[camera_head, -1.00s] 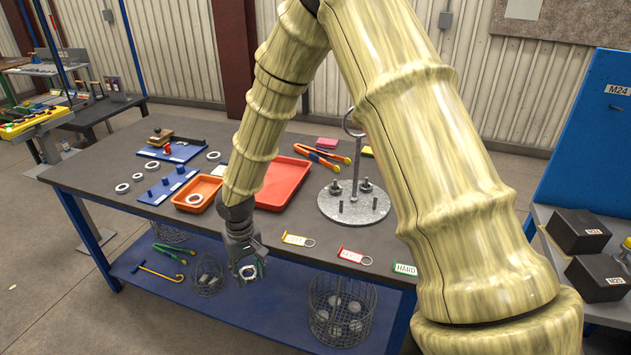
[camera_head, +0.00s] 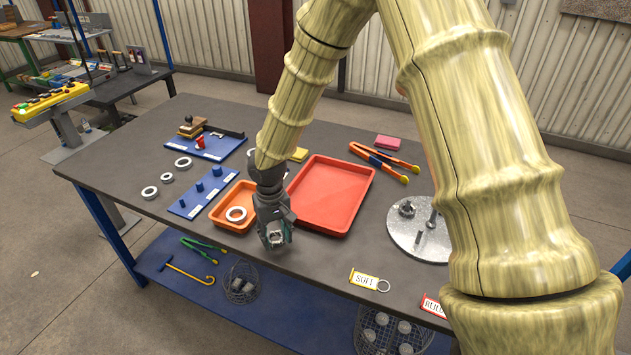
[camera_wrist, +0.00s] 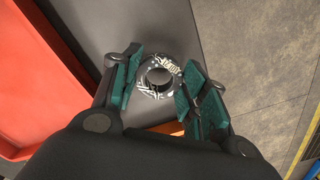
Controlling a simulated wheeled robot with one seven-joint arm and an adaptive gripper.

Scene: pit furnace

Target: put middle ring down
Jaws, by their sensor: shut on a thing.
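My gripper (camera_head: 276,237) is above the front part of the dark table, in front of the orange tray and the red tray. In the wrist view, my gripper (camera_wrist: 160,85) is shut on a shiny metal ring (camera_wrist: 146,89) with dark and bright markings, held between its green pads. I cannot tell from its size alone whether it is the middle ring. Three grey rings lie on the table at the left: one at the back (camera_head: 183,163), a smaller one (camera_head: 167,177) and one in front (camera_head: 149,192). Another ring (camera_head: 236,214) lies in the orange tray (camera_head: 218,221).
A blue plate with several pegs (camera_head: 188,207) lies left of the orange tray. The red tray (camera_head: 330,222) is to its right. Orange tongs (camera_head: 385,160), a round metal plate (camera_head: 408,237) and a yellow tag (camera_head: 365,280) lie farther right.

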